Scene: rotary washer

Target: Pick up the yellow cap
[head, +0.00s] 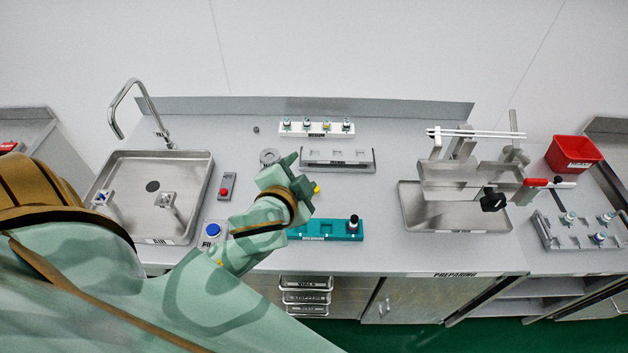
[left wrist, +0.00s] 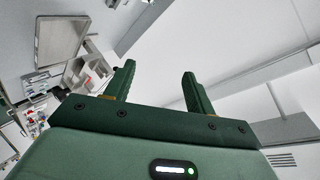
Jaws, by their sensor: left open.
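A small yellow cap (head: 317,188) shows just right of my left gripper (head: 291,170) in the head view, on the grey worktop behind the teal rack, partly hidden by the hand. My left gripper is open and looks empty, above the middle of the worktop. In the left wrist view the two dark green fingers (left wrist: 158,74) stand apart with nothing between them. The cap cannot be made out in that view. My right gripper is not in view.
A teal rack (head: 341,229) holds a dark-topped vial. A grey block (head: 338,167) and a white rack (head: 316,136) with several vials stand behind. The sink (head: 195,220) is left. A steel tray (head: 480,222) under a clamp stand and a red bin (head: 573,153) are right.

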